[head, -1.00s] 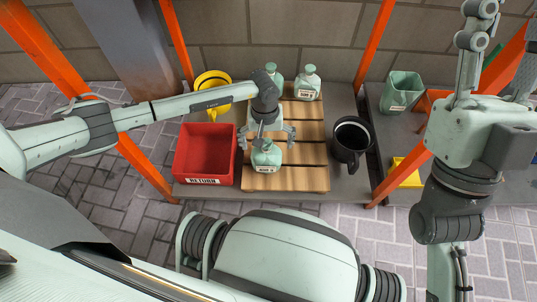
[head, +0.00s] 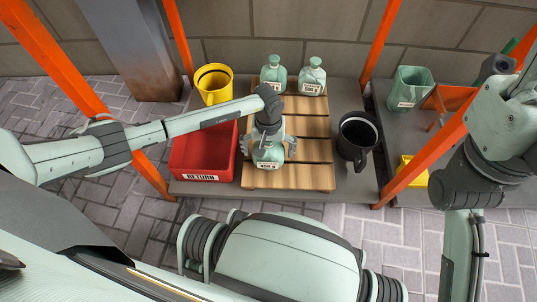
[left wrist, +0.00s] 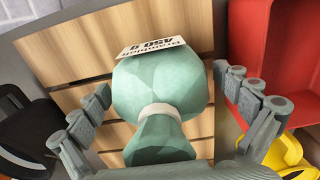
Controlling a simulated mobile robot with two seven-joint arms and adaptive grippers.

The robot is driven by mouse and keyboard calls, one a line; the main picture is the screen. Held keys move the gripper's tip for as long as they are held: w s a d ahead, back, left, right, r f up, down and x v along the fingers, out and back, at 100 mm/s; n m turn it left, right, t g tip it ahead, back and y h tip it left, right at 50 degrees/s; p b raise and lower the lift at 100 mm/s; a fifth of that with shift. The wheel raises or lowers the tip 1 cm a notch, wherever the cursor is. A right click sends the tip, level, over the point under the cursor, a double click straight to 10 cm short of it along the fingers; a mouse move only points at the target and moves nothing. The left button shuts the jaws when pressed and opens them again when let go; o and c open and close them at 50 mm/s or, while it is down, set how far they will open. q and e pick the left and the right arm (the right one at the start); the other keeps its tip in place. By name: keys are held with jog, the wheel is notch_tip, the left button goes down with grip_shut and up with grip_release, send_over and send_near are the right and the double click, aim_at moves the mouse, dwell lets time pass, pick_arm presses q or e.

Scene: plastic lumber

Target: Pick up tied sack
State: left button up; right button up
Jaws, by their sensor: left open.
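The tied sack (head: 268,158) is pale green with a narrow neck and a white label. It stands on the slatted wooden board near its front left. In the left wrist view the sack (left wrist: 160,85) fills the middle, with a white tie (left wrist: 163,110) around its neck and a label on its far side. My left gripper (head: 268,147) is open above the sack, its fingers spread on either side. In the wrist view gaps show between the fingers and the sack. My right arm is at the right edge of the head view; I cannot make out its gripper.
Two similar pale green necked items (head: 273,76) (head: 312,78) stand at the board's back. Orange posts (head: 161,170) frame the shelf.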

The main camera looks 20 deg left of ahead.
pick_arm(q)
jog(key=c, duration=1.3)
jog(key=shift+r, duration=0.1)
jog(key=shift+c, duration=0.2)
